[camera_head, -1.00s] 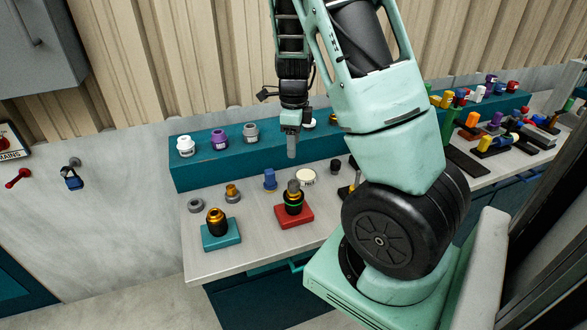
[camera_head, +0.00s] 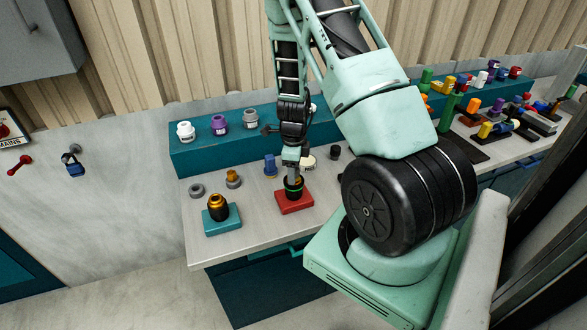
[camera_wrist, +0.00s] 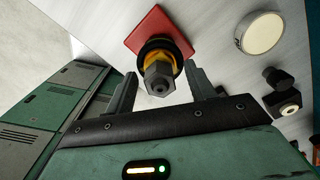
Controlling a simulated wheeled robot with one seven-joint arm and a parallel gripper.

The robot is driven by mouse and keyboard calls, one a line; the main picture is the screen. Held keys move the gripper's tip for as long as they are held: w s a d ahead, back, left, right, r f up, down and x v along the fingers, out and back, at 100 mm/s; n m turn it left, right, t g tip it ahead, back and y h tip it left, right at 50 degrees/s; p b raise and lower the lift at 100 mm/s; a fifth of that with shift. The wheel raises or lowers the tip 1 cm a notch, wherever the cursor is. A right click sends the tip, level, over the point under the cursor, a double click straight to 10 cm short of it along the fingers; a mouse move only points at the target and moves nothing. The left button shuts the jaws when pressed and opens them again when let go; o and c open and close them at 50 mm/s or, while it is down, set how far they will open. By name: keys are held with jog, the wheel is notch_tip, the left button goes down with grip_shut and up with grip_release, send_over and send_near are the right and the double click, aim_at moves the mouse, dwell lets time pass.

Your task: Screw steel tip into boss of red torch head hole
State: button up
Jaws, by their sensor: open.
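The red torch head shows as a red base plate (camera_head: 296,205) on the bench. A black body with a brass-coloured collar (camera_wrist: 158,53) stands on the plate in the wrist view. The grey hex steel tip (camera_wrist: 160,79) sits at the top of that collar, in line with it; how deep its thread goes is hidden. My gripper (camera_wrist: 160,72) is open, with one finger on each side of the steel tip and a visible gap to both. In the head view my gripper (camera_head: 293,172) is right above the red torch head and covers most of the tip.
A teal base with a black and brass head (camera_head: 219,208) stands to the left. A grey ring (camera_head: 197,190), a brass piece (camera_head: 233,178) and a blue piece (camera_head: 270,165) lie behind. A white round disc (camera_wrist: 259,33) is close by. A teal shelf (camera_head: 200,160) runs along the back.

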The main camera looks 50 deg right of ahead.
jog(key=shift+c, duration=0.3)
jog(key=c, duration=1.1)
jog(key=shift+m+p, duration=0.35)
jog(key=shift+m, duration=0.45)
jog(key=shift+m+p, duration=0.3)
jog(key=shift+m, duration=0.6)
